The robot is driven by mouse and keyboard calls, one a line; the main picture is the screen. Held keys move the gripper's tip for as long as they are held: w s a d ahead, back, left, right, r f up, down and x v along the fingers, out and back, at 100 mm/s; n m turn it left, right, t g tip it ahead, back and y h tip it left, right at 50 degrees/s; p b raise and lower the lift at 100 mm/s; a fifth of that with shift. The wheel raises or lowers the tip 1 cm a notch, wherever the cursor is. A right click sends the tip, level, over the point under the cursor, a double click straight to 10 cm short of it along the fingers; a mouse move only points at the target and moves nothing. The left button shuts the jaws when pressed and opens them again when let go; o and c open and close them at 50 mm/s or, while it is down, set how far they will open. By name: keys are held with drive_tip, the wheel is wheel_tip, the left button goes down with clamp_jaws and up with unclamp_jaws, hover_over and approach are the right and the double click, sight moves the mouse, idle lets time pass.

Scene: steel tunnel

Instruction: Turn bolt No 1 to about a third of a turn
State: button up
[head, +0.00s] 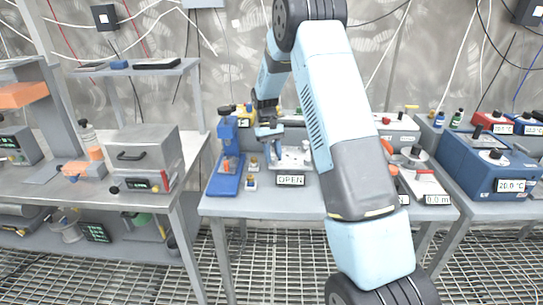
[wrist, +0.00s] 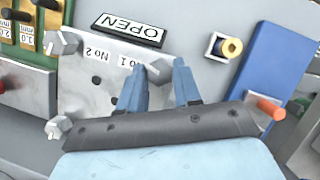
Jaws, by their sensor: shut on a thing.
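Bolt No 1 (wrist: 159,70) is a grey hex-headed bolt at the edge of a light metal plate (wrist: 98,92), beside the printed "No 1". My gripper (wrist: 160,74) has its two blue fingers on either side of this bolt head and is shut on it. The fingers hide part of the head and some of the plate. In the head view my gripper (head: 268,132) is over the middle bench, and the bolt is too small to make out there.
A blue stand (head: 225,165), also in the wrist view (wrist: 262,75), is close by, with a small brass-topped part (wrist: 228,48) between.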

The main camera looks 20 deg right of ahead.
drive_tip(key=shift+d+m+y, duration=0.1)
drive_tip(key=shift+m+y, duration=0.4)
drive_tip(key=shift+m, duration=0.7)
drive_tip(key=o, duration=1.1)
drive_tip(key=shift+c, duration=0.2)
drive_tip(key=v, duration=1.3)
drive_tip(key=shift+w+r, duration=0.2)
drive_tip(key=shift+r, duration=0.1)
